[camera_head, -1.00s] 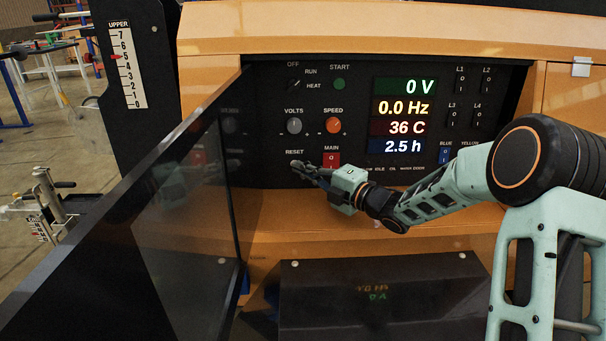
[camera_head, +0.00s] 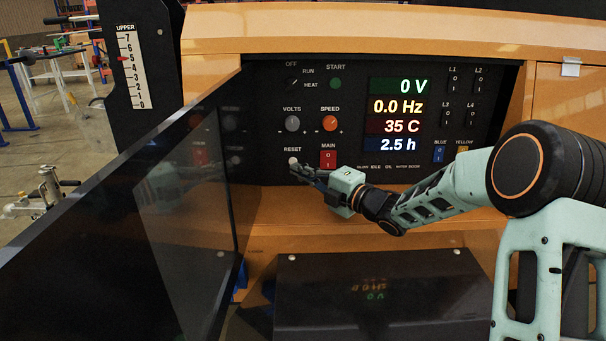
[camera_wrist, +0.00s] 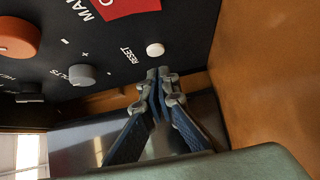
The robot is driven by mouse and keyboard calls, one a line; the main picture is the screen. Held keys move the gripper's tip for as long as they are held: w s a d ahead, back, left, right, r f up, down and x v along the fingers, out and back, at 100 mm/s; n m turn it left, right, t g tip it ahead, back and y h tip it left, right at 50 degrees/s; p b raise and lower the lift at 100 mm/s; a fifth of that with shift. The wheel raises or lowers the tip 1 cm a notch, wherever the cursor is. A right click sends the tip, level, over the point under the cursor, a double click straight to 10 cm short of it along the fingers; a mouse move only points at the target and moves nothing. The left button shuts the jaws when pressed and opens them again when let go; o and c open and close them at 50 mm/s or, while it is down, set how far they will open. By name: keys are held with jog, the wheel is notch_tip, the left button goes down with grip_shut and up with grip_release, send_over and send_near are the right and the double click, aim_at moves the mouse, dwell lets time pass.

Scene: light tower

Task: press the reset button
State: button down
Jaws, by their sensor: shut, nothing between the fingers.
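The reset button (camera_head: 293,161) is a small round whitish button under the RESET label, at the lower left of the black control panel. It also shows in the wrist view (camera_wrist: 155,50), just beyond the fingertips. My gripper (camera_head: 301,170) is shut and empty, reaching in from the right. In the wrist view its closed fingertips (camera_wrist: 158,72) sit a little below the button, and a small gap shows between them. Whether they touch it cannot be told from the head view.
The red MAIN switch (camera_head: 328,158) is right of the button, just above my gripper. The VOLTS knob (camera_head: 292,123) and orange SPEED knob (camera_head: 330,123) are above. A dark transparent door (camera_head: 190,190) stands open at the left. A black box (camera_head: 375,290) lies below.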

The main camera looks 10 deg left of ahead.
jog(key=shift+s, duration=0.3)
jog(key=p+v, duration=0.1)
jog(key=v, duration=0.9)
jog(key=shift+s+d, duration=0.1)
jog(key=shift+s, duration=0.05)
